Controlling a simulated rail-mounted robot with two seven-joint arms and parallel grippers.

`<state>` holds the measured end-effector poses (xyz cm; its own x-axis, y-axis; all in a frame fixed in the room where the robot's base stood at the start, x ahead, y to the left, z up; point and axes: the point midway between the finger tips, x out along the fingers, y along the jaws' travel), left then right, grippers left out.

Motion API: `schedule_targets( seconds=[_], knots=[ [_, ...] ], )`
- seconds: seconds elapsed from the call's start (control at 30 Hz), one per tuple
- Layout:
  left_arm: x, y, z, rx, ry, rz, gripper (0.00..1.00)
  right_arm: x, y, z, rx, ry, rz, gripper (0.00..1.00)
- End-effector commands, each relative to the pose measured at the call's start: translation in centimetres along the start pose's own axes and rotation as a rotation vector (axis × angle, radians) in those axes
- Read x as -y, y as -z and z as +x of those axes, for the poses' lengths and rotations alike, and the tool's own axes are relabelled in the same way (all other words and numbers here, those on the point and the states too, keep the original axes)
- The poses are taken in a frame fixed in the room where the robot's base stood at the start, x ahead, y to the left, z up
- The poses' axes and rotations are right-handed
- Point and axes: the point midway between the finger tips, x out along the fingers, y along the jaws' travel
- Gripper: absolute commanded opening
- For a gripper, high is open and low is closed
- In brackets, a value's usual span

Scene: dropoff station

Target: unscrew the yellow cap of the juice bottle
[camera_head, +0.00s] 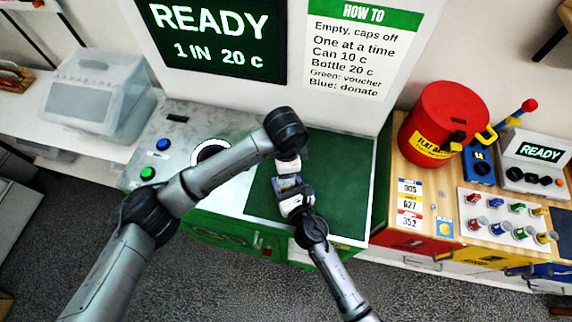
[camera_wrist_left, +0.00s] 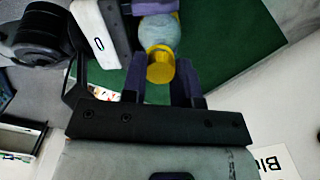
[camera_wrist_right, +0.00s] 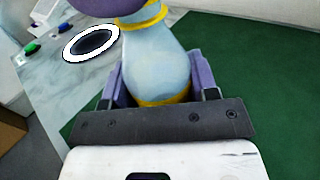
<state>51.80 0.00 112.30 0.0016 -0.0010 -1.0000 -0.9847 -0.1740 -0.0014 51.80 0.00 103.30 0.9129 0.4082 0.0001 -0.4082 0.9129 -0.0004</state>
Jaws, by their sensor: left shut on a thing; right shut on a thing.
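The juice bottle (camera_wrist_right: 158,60) is pale blue with yellow bands and lies between the purple fingers of my right gripper (camera_wrist_right: 160,85), which is shut on its body. Its yellow cap (camera_wrist_left: 160,66) is between the purple fingers of my left gripper (camera_wrist_left: 162,80), which is shut on it. Cap and bottle appear in line; whether the thread is loose cannot be told. In the head view my left gripper (camera_head: 288,165) and right gripper (camera_head: 291,195) meet above the green mat, mostly hiding the bottle.
The green mat (camera_head: 335,165) lies beneath both grippers. A round white-rimmed opening (camera_wrist_right: 92,43) and blue (camera_head: 163,144) and green (camera_head: 147,173) buttons are on the grey counter. A red bin (camera_head: 440,120) stands right. A READY screen (camera_head: 218,35) is behind.

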Motion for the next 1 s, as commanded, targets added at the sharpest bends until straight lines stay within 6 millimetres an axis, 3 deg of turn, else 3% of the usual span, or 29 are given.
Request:
schedule_targets(
  seconds=[1.0],
  knots=[
    [0.0, 0.0, -2.2, 0.000, 0.000, 0.001, 0.00, 0.0, 0.0, 0.0, -0.001, 0.000, 0.000, 0.00]
  ],
)
